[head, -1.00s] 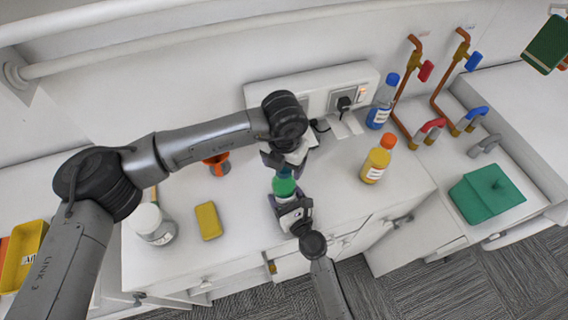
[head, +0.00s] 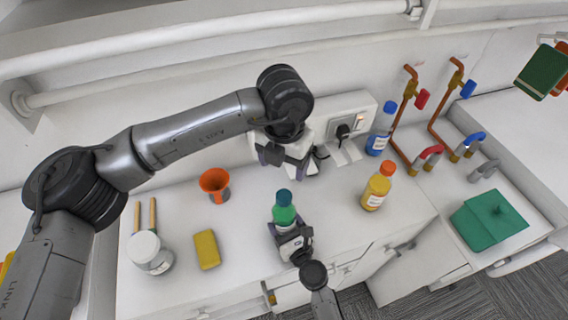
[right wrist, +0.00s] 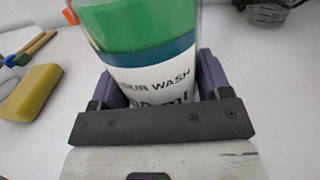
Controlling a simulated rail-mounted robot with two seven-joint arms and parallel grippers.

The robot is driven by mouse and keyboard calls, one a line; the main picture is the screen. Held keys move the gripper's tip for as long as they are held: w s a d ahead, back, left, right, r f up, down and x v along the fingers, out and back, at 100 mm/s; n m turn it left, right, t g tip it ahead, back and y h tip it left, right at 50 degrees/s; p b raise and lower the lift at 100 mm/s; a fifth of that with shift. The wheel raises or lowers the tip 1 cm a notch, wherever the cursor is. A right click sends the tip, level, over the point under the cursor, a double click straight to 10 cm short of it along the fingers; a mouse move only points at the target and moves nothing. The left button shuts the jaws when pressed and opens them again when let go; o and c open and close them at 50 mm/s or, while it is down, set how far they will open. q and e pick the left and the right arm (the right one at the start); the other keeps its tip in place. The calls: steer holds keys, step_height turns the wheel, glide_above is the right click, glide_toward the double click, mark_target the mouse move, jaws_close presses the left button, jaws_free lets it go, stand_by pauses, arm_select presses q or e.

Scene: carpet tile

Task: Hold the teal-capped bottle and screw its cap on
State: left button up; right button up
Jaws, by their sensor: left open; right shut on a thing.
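The teal-capped bottle (head: 284,214) stands upright on the white counter, with green contents and a white label. Its teal cap (head: 284,195) sits on top of the neck; I cannot tell how tight it is. My right gripper (head: 289,232) is shut around the lower part of the bottle, and the right wrist view shows the bottle (right wrist: 150,60) between its fingers. My left gripper (head: 283,160) is open and empty, above and behind the cap, apart from it.
A yellow bottle (head: 376,188) and a blue bottle (head: 380,130) stand right. A socket box (head: 345,115) is at the back wall.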

steer(key=o, duration=1.8)
steer(key=shift+s+d, duration=0.25)
steer(key=shift+s, duration=0.25)
steer(key=v, duration=1.2)
steer(key=shift+s+d, duration=0.2)
steer(key=shift+s, duration=0.1)
